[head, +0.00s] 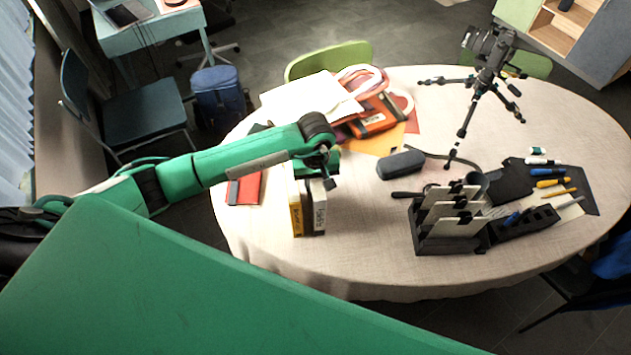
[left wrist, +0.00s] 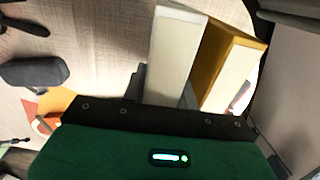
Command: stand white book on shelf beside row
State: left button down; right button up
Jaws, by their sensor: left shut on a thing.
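The white book (head: 319,206) is upright with dark lettering on its spine, low over or on the near left part of the round table. It also shows in the left wrist view (left wrist: 176,48), its pale edge toward the camera. My left gripper (head: 317,180) is above it, shut on its upper part; the fingers are mostly hidden. A yellow book (head: 296,214) stands upright close on its left, and shows in the left wrist view (left wrist: 232,70). I cannot tell whether the two touch. No shelf shows clearly beside these books. My right gripper is not in view.
A black organizer (head: 452,246) with upright plates stands to the right. A dark case (head: 401,165), a camera tripod (head: 468,118) and several pens (head: 550,183) lie or stand behind. A red book (head: 245,189) lies at the left edge. The cloth between books and organizer is clear.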

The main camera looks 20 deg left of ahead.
pick_arm(q)
jog(key=shift+f+b, duration=0.3)
jog(key=shift+f, duration=0.5)
jog(key=c, duration=1.1)
grip_release()
jog(key=shift+r, duration=0.1)
